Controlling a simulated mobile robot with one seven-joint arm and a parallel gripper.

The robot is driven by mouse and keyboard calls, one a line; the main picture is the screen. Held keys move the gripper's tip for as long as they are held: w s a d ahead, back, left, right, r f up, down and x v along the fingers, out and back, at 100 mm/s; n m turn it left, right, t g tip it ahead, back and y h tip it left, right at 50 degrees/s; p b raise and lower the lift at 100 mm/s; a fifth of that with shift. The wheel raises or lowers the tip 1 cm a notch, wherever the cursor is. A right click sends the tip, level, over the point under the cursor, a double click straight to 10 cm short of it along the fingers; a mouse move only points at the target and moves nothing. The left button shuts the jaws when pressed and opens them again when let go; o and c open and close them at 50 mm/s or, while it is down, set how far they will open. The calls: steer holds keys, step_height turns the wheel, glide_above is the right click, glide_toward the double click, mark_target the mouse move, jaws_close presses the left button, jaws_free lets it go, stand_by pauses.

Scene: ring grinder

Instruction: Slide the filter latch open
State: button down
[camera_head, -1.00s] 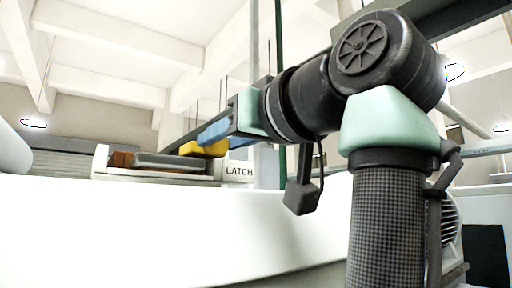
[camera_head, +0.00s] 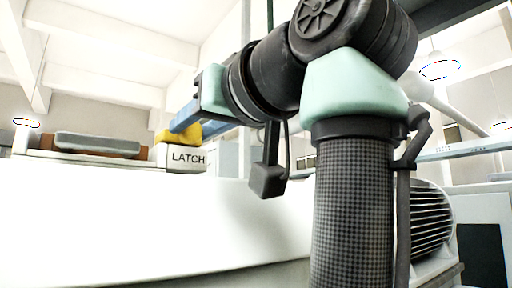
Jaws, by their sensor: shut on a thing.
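The yellow latch handle (camera_head: 179,135) sits on top of the white block marked "LATCH" (camera_head: 187,158), left of centre in the head view. My gripper (camera_head: 184,120) reaches in from the upper right with its blue fingers. The fingers are shut on the yellow handle, and their tips are partly hidden against it. A grey plate (camera_head: 97,143) lies on a brown piece (camera_head: 144,152) just left of the handle.
A large white housing (camera_head: 120,215) fills the lower left below the latch. A finned motor (camera_head: 432,222) stands at the right behind my arm. A pale rail (camera_head: 465,149) crosses the right side.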

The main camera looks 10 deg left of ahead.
steer(key=c, duration=0.8)
jaws_free()
steer(key=shift+w, duration=0.15)
steer(key=shift+o, duration=1.4)
steer(key=shift+w+d+f, duration=0.1)
steer(key=shift+w+d, duration=0.05)
steer(key=shift+w, duration=0.15)
steer(key=shift+s, duration=0.55)
steer(key=b+v, duration=0.6)
steer(key=v, duration=0.6)
steer(key=shift+b, duration=0.35)
steer(key=shift+d, duration=0.1)
